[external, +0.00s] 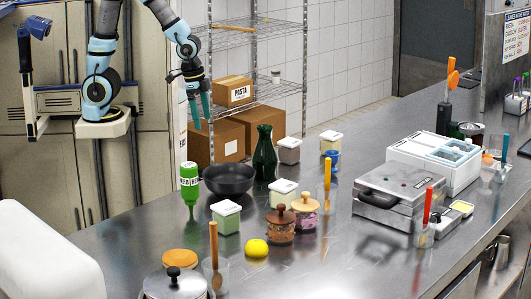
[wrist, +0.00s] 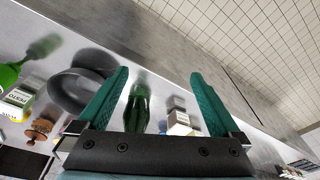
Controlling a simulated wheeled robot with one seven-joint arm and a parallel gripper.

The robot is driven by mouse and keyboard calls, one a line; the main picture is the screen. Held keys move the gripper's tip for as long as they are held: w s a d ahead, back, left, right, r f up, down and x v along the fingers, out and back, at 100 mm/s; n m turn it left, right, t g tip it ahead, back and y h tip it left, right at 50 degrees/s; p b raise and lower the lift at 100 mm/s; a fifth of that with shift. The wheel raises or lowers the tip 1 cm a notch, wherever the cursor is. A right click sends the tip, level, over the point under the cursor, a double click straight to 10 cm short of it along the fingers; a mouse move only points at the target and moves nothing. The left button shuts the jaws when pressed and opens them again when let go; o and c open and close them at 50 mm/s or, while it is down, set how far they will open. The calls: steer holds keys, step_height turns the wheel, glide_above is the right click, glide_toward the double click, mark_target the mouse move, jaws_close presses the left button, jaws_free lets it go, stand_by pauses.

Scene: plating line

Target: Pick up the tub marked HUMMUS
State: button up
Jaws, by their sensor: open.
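Several square tubs with white lids stand on the steel counter. In the external view they are a green one (external: 226,218), a pale one (external: 283,194), a grey-mauve one (external: 289,151) and a cream one (external: 330,144). No HUMMUS marking is legible.
A dark green bottle (external: 265,155) and black bowl (external: 229,180) stand near the rear edge, beside a green squeeze bottle (external: 190,182). A wire shelf with boxes (external: 235,92) stands behind.

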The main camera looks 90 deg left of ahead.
steer(key=s+n, duration=0.2)
steer(key=s, duration=0.1)
steer(key=shift+s+f, duration=0.2)
steer(key=shift+f, duration=0.2)
